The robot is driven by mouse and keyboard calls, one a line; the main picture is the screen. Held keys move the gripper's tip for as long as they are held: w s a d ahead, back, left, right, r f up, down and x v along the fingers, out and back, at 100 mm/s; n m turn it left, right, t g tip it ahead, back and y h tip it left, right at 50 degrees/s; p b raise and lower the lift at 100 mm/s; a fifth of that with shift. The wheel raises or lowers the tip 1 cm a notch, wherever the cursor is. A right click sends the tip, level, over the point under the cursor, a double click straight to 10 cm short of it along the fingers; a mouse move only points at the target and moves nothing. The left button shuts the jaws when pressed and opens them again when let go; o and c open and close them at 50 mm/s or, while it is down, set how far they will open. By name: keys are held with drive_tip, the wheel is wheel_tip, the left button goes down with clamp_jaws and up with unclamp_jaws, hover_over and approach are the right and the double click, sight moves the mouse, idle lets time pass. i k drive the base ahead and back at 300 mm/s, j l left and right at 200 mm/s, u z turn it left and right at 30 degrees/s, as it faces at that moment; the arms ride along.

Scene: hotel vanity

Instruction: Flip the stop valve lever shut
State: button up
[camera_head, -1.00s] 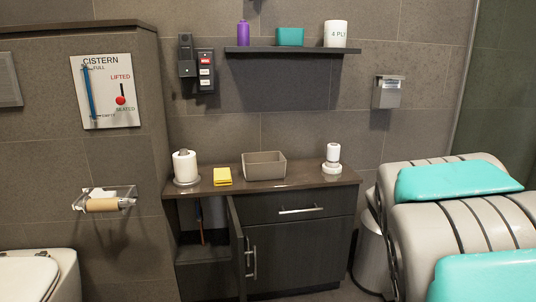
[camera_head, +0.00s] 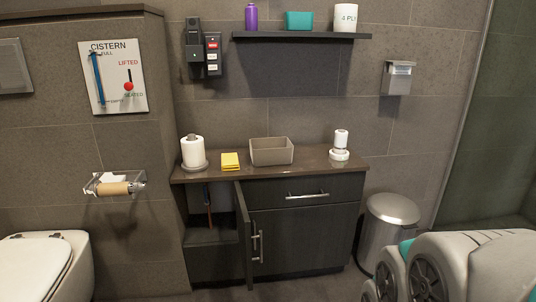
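The vanity cabinet (camera_head: 290,235) stands against the back wall, and its left door (camera_head: 245,235) is swung open. In the open left compartment (camera_head: 212,238) a thin reddish upright piece (camera_head: 209,203) shows below something pale. It may be part of the valve plumbing, but it is too small and dark to tell, and I cannot make out a stop valve lever. My grey arm with teal pads fills the lower right, and my gripper is out of view.
The counter holds a paper roll (camera_head: 193,152), yellow cloth (camera_head: 230,162), grey box (camera_head: 271,151) and white dispenser (camera_head: 340,146). A steel bin (camera_head: 388,230) stands right of the cabinet. A toilet (camera_head: 42,265) is at left. Some floor before the cabinet is clear.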

sight(207, 202)
drive_tip(key=i+l+u, duration=0.3)
drive_tip(key=u, duration=0.15)
drive_tip(key=i+l+u, duration=0.2)
drive_tip(key=l+u, duration=0.2)
drive_tip(key=i+l+u, duration=0.2)
drive_tip(key=l+u, duration=0.25)
